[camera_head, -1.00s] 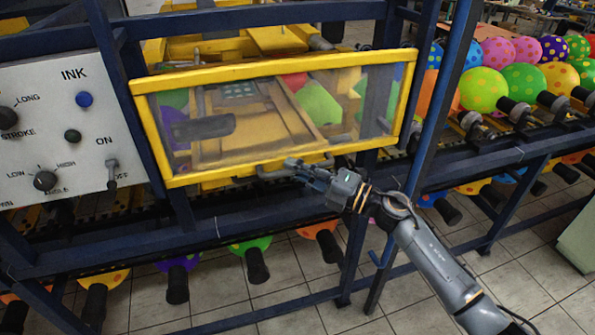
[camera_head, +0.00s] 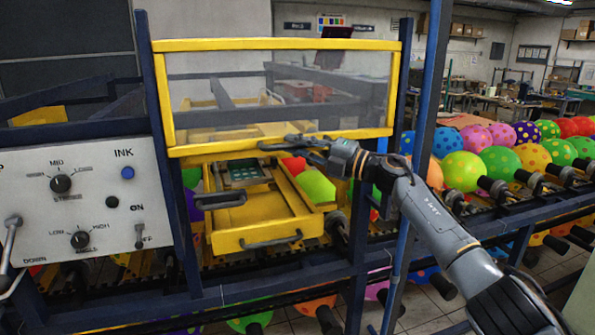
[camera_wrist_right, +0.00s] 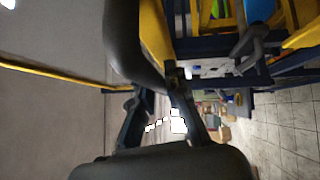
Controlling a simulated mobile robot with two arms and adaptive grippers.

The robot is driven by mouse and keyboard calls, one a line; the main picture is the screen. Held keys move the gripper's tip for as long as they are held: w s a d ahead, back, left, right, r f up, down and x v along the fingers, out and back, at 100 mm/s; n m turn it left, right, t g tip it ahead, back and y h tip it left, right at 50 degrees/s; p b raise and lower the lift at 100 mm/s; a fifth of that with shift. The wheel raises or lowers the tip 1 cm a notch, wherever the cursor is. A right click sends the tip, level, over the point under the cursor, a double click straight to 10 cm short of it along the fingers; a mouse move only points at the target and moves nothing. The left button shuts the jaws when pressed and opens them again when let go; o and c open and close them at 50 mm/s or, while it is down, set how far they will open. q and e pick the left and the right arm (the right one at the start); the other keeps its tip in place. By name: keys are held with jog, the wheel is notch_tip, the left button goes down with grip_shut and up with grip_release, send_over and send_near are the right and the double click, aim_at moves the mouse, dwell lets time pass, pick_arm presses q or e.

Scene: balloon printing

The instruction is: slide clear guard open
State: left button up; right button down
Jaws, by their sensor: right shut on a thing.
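The clear guard (camera_head: 290,90) is a see-through pane in a yellow frame, standing raised on the blue machine frame in the head view. Its lower rail is above the front of the yellow drawer (camera_head: 262,228). My right gripper (camera_head: 300,143) is shut on the dark guard handle (camera_head: 268,146) on the lower rail, with its arm coming in from the right. The fingers hide part of the handle. The right gripper also shows in the right wrist view (camera_wrist_right: 160,105). My left gripper is not in view.
A control panel (camera_head: 95,204) with knobs and levers stands at the left. A blue post (camera_head: 428,120) rises right of the guard. Balloons on holders (camera_head: 465,172) line the right side. The opening below the guard shows the drawer with a green and a red shape.

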aim_at(278, 120)
notch_tip(278, 120, up, 4)
jog(key=shift+f+p, duration=0.2)
jog(key=shift+p, duration=0.35)
jog(key=shift+r, duration=0.55)
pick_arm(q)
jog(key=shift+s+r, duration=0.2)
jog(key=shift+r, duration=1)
pick_arm(e)
jog(key=c, duration=1.3)
grip_release()
jog(key=shift+c, duration=0.2)
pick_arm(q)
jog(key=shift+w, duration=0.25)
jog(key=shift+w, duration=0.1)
